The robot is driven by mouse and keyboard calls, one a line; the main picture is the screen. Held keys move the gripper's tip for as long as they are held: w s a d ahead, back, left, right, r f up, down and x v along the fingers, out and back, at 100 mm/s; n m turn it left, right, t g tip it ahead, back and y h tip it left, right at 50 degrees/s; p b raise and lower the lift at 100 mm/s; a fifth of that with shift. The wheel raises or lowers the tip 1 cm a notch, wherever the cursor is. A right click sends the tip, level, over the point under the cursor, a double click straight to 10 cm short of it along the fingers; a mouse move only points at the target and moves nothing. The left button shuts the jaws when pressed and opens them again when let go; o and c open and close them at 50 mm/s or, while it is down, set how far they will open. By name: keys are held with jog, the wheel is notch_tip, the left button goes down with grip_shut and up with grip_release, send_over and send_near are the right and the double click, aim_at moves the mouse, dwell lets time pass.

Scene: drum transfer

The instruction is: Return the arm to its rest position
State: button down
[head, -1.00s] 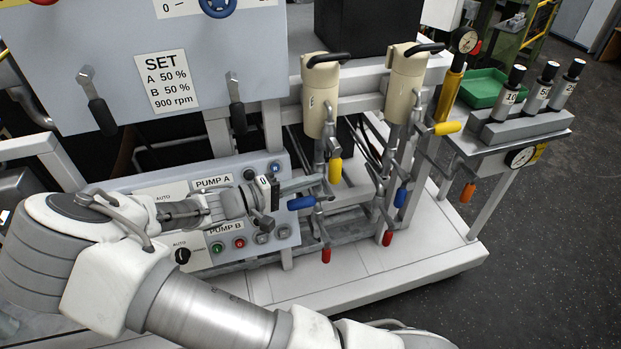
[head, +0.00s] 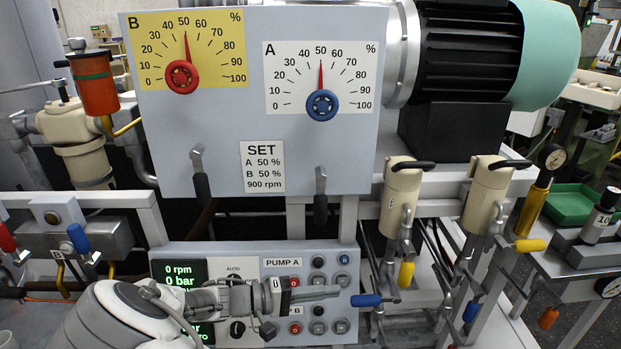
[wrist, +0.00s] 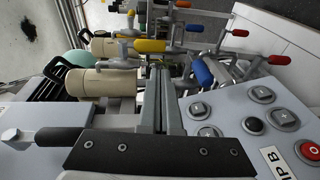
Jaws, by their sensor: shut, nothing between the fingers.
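My gripper (head: 335,291) is at the lower middle of the head view, in front of the pump control panel (head: 345,258). Its two grey fingers point right, toward a blue valve handle (head: 366,300); I cannot tell whether they touch it. In the wrist view, the fingers of my gripper (wrist: 158,72) lie side by side, shut and empty. The white arm behind it enters from the lower left of the head view. Part of the control panel is hidden behind my arm and gripper.
Cream cylinders (head: 400,195) with valves and coloured handles stand right of the control panel. A dial board (head: 222,165) with two black-gripped levers hangs above it. A green tray (head: 572,205) lies at the far right. Handles and pipes crowd the gripper's right side.

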jog(key=s+d+r+y+p, duration=0.2)
jog(key=s+r+y, duration=0.3)
jog(key=r, duration=0.5)
jog(key=s+d+r+m+t+y+p, duration=0.1)
jog(key=s+d+r+y+p, duration=0.2)
jog(key=s+r+y+p, duration=0.2)
jog(key=s+d+r+m+t+y+p, duration=0.1)
jog(key=s+d+r+y+p, duration=0.2)
jog(key=r, duration=1.2)
jog(key=s+y+p, duration=0.1)
jog(key=s+y, duration=0.2)
jog(key=s, duration=0.3)
jog(key=shift+s+r, duration=0.15)
jog(key=shift+r, duration=0.15)
jog(key=shift+d, duration=0.15)
